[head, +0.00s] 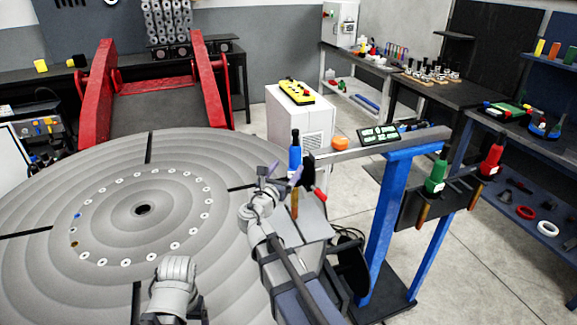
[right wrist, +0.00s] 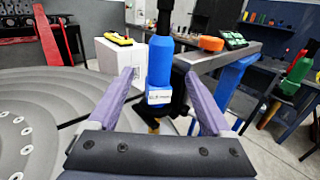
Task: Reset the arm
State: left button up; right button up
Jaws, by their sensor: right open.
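The round grey tilting table (head: 110,225) fills the left of the head view, with a ring of small holes around its dark centre. My right gripper (head: 284,180) is open at its right edge, its purple fingers pointing toward an upright blue tool (head: 295,158) with a black top. In the right wrist view the blue tool (right wrist: 160,65) stands between the spread purple fingers of the gripper (right wrist: 160,95), with a visible gap on the left side; contact on the right cannot be told. A grey arm part of mine shows at the bottom; no left gripper fingers are clear.
A grey shelf on a blue stand (head: 385,225) carries an orange block (head: 339,143) and a small display (head: 378,135). A green tool (head: 436,175) and a red tool (head: 492,155) stand in a dark rack. A yellow pendant (head: 297,92) lies on a white cabinet (head: 300,120).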

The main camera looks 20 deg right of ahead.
aim_at(293, 158)
jog(key=x, duration=0.7)
jog(key=shift+w+d, duration=0.2)
jog(key=shift+w, duration=0.05)
jog(key=shift+w+d, duration=0.15)
jog(key=shift+r, duration=0.1)
